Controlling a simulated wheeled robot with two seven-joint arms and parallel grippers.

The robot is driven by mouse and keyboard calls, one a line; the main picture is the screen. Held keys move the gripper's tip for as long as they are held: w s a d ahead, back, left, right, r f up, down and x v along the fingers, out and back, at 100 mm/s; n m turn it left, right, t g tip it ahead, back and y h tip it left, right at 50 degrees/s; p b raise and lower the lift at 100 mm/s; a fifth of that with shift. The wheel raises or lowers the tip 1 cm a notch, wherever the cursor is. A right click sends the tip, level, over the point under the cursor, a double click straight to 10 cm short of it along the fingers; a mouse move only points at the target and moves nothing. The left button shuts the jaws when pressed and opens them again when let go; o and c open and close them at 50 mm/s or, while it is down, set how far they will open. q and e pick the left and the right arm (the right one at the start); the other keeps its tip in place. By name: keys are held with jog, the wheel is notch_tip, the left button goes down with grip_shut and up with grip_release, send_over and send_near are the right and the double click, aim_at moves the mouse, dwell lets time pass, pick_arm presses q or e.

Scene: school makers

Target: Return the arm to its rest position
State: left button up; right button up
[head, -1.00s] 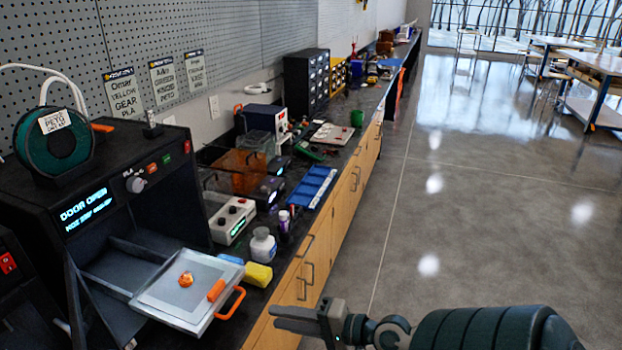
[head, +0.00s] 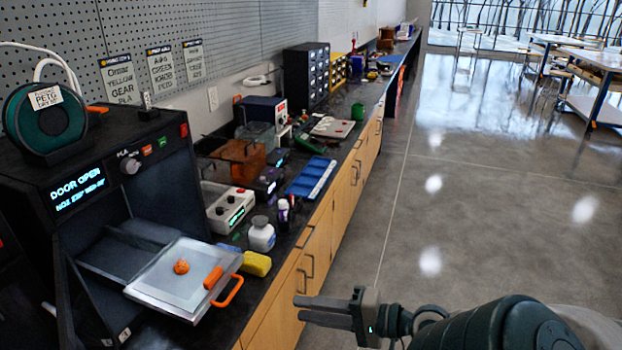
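My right arm comes in at the bottom right, over the floor in front of the bench. Its gripper (head: 298,309) points left, clear of the bench cabinets and with nothing visible in it. Its two fingers lie close together from this angle, so I cannot tell whether they are open or shut. My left gripper is out of view. The black 3D printer (head: 105,195) at the left shows "DOOR OPEN" on its display.
The dark bench top carries a yellow sponge (head: 257,263), a white bottle (head: 261,235), a white control box (head: 231,209) and a blue tray (head: 311,178). Wooden cabinets (head: 318,240) with handles run below. The grey floor (head: 470,220) to the right is open.

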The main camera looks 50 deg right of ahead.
dwell(0.7)
jog(key=s+d+f+n+g+h, duration=0.1)
jog(key=s+d+f+n+h, duration=0.3)
jog(key=f, duration=0.9)
jog(key=d+f+m+g+h, duration=0.15)
jog(key=d+f, duration=0.35)
jog(key=f, duration=0.7)
jog(key=s+a+f+n+g, duration=0.2)
jog(key=s+a+f, duration=0.1)
jog(key=f, duration=0.7)
jog(key=s+a+f+n+g, duration=0.1)
jog(key=s+a+f+n, duration=0.2)
jog(key=f, duration=0.6)
jog(key=s+a+f+n+g+y, duration=0.1)
jog(key=s+a+f+n, duration=0.3)
jog(key=a+f, duration=0.5)
jog(key=s+a+f+n+g, duration=0.4)
jog(key=a+f, duration=0.5)
jog(key=a, duration=0.4)
jog(key=shift+n+y, duration=0.35)
jog(key=shift+n, duration=0.3)
